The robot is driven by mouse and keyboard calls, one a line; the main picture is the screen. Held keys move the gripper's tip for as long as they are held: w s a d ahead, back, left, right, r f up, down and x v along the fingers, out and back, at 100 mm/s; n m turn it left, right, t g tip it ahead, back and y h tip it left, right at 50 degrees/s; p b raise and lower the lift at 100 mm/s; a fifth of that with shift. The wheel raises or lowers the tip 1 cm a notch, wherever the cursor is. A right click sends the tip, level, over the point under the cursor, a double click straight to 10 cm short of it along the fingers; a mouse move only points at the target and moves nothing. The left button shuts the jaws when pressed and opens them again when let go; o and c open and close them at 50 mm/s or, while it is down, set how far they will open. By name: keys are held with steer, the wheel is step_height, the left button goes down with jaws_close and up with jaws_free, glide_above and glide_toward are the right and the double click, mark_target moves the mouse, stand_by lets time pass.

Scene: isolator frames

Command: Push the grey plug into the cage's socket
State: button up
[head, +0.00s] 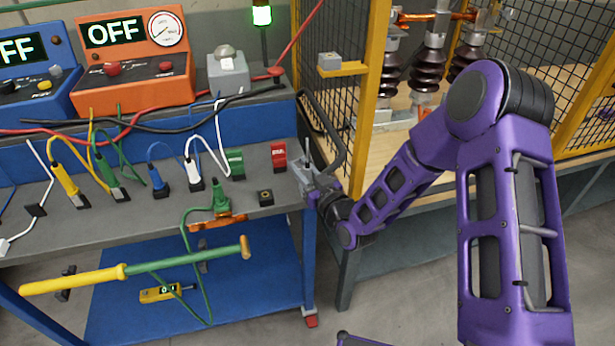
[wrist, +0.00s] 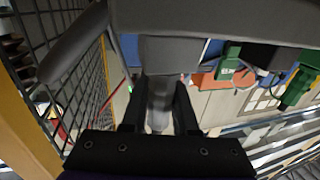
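The grey plug (head: 302,177) is at the bench's right edge, with a thick dark grey cable (head: 342,150) looping up beside it. My gripper (head: 314,187) is at the plug, its fingers partly hidden by the arm and plug. In the wrist view my gripper (wrist: 160,100) has its two dark fingers on either side of the grey plug (wrist: 160,88) and looks shut on it. The cage's socket appears to be the small grey box (head: 330,60) on a yellow bracket, above the plug and apart from it. Its opening cannot be made out.
The yellow-framed mesh cage (head: 370,100) stands just right of the bench (head: 130,220). Green (head: 235,163) and red (head: 279,155) blocks and several coloured plugs stand left of my gripper. A yellow-handled pole (head: 80,280) lies lower left.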

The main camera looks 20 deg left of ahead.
jaws_close()
step_height(320, 180, up, 10)
steer(key=p, duration=0.1)
stand_by(0.4)
